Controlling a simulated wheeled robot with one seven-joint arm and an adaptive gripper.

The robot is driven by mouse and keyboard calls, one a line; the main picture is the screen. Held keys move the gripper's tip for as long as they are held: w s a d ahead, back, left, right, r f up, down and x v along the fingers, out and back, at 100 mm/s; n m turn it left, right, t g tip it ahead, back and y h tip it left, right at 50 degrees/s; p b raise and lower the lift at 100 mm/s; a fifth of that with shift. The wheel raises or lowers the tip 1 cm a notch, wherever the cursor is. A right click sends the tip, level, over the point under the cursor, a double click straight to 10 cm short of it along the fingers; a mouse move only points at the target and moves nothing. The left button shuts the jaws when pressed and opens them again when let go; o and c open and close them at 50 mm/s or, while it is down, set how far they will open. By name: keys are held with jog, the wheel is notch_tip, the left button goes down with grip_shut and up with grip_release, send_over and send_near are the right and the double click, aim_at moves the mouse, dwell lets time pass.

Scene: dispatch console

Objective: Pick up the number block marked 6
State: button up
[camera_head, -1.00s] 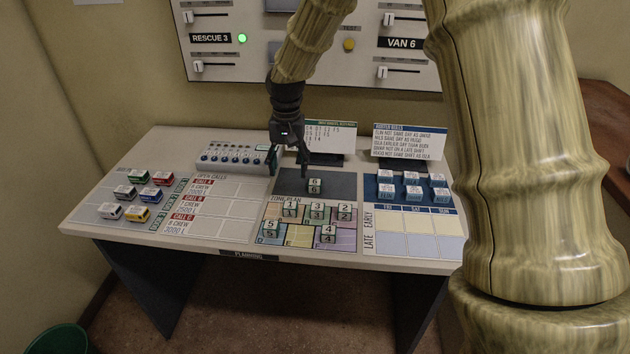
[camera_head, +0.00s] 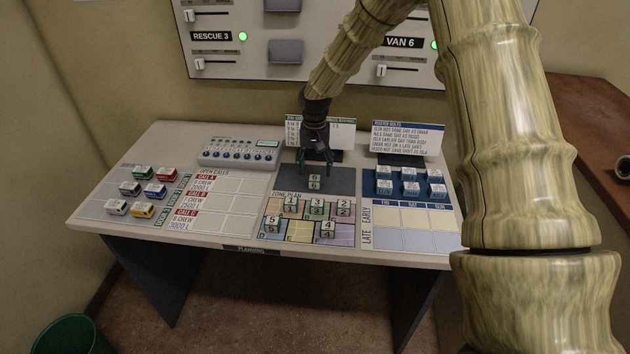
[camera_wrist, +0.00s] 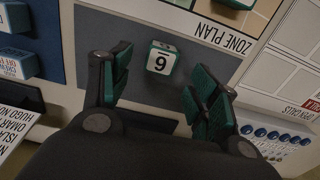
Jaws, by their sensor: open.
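The number block marked 6 (camera_head: 314,181) stands on the dark pad (camera_head: 343,181) behind the zone plan. It is a small white and green block, and its 6 also shows in the wrist view (camera_wrist: 161,58). My gripper (camera_head: 314,168) is open and empty, pointing down just behind and above the block. In the wrist view the block lies between the lines of the two green-padded fingers (camera_wrist: 157,84), a little beyond their tips. I see no contact between fingers and block.
Several other number blocks, such as the 4 (camera_head: 328,229), stand on the coloured zone plan (camera_head: 299,233). Blue name blocks (camera_head: 410,188) are at right, toy vehicles (camera_head: 143,210) at left. A switch panel (camera_head: 238,153) and upright cards (camera_head: 407,138) stand behind.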

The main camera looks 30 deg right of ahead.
aim_at(315, 178)
jog(key=shift+s+f+p, duration=0.15)
jog(key=shift+f+p, duration=0.35)
jog(key=shift+f, duration=0.05)
jog(key=shift+f+p, duration=0.75)
jog(key=shift+f, duration=1.35)
jog(key=c, duration=1)
